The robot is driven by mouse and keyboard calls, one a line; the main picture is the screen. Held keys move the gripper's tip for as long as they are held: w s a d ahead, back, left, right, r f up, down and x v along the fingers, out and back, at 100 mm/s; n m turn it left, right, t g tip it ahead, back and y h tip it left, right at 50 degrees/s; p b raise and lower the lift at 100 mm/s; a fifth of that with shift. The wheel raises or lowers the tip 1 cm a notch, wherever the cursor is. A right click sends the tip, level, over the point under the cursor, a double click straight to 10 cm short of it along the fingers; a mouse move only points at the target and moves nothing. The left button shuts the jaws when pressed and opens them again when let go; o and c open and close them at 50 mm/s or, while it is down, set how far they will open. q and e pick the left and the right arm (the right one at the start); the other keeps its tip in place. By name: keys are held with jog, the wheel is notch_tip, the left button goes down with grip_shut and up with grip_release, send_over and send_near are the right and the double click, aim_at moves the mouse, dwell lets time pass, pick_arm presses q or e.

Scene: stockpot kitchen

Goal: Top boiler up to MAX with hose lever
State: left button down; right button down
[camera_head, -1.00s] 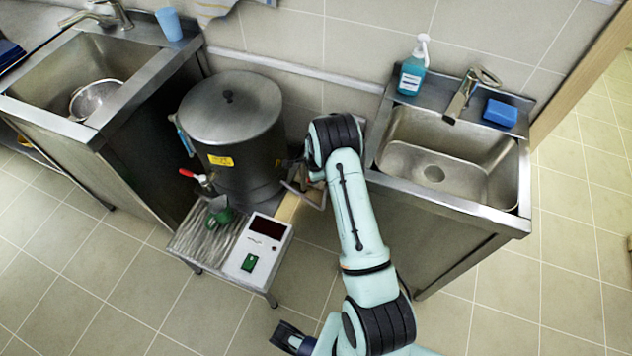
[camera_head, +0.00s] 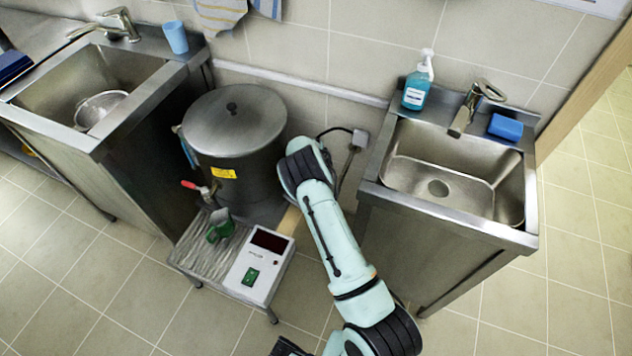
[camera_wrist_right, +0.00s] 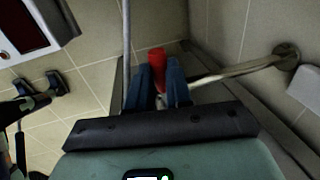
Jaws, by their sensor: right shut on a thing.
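The boiler (camera_head: 235,135) is a lidded steel pot with a yellow label and a red-handled tap (camera_head: 190,185) on its front. A blue strip (camera_head: 188,150) runs up its left side; I cannot read a level there. My right arm reaches past the boiler's right side, and its gripper is hidden in the head view. In the right wrist view my right gripper (camera_wrist_right: 160,88) is shut on a red lever (camera_wrist_right: 158,65), beside a metal pipe (camera_wrist_right: 235,75) from a wall fitting. My left gripper (camera_wrist_right: 40,88) appears open and empty at the left edge of that view.
A green-handled jug (camera_head: 220,226) stands on the ribbed drip tray (camera_head: 200,250) beside a control panel (camera_head: 258,268) with a dark display. A steel sink (camera_head: 455,175) with a soap bottle (camera_head: 417,85) and blue sponge (camera_head: 505,127) is at right; another sink (camera_head: 60,95) is at left.

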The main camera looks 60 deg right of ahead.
dwell(0.4)
jog(key=c, duration=1)
grip_release()
jog(key=shift+c, duration=0.2)
notch_tip(320, 180, up, 13)
jog(key=a+p, duration=0.2)
jog(key=shift+a, duration=0.25)
